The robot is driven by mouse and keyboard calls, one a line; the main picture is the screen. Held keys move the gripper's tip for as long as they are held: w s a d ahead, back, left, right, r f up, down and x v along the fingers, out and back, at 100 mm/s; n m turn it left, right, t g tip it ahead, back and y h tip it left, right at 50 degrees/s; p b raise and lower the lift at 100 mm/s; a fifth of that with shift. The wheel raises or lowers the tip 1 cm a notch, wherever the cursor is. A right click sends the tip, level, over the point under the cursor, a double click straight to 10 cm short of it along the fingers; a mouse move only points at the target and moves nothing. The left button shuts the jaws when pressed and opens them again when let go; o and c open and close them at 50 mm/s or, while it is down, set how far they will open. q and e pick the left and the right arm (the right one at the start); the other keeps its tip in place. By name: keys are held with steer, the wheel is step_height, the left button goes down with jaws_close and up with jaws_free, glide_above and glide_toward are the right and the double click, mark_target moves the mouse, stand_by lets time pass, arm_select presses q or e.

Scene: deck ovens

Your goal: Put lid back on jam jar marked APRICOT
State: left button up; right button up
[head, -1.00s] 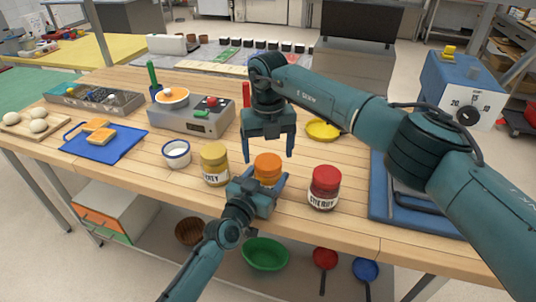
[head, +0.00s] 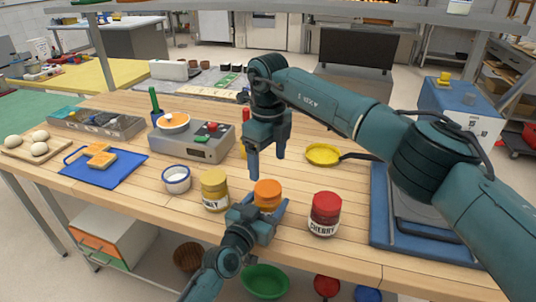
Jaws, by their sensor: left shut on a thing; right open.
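My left gripper (head: 267,210) is shut around an orange-topped jar (head: 267,191) standing on the wooden table. The gripper covers the jar's lower part and hides its label. I cannot tell whether its orange top is a lid or the contents. My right gripper (head: 268,166) is open and empty, fingers down, above and just behind the orange-topped jar. No loose lid is visible.
A white cup (head: 176,180) with a blue rim stands left of the jars. A grey burner unit (head: 192,147) is behind it. A yellow pan (head: 322,154) lies behind the red jar. A blue-framed appliance (head: 385,225) is at the right. A blue board (head: 115,172) is at the left.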

mark_target(268, 187)
steer(key=n, duration=0.2)
steer(key=r+n, duration=0.1)
steer(key=shift+n, duration=0.4)
steer(key=shift+f, duration=4)
steer(key=c, duration=1)
steer(key=o, duration=1.1)
steer(key=shift+o, duration=0.2)
steer(key=shift+r, duration=0.1)
step_height(268, 187, up, 12)
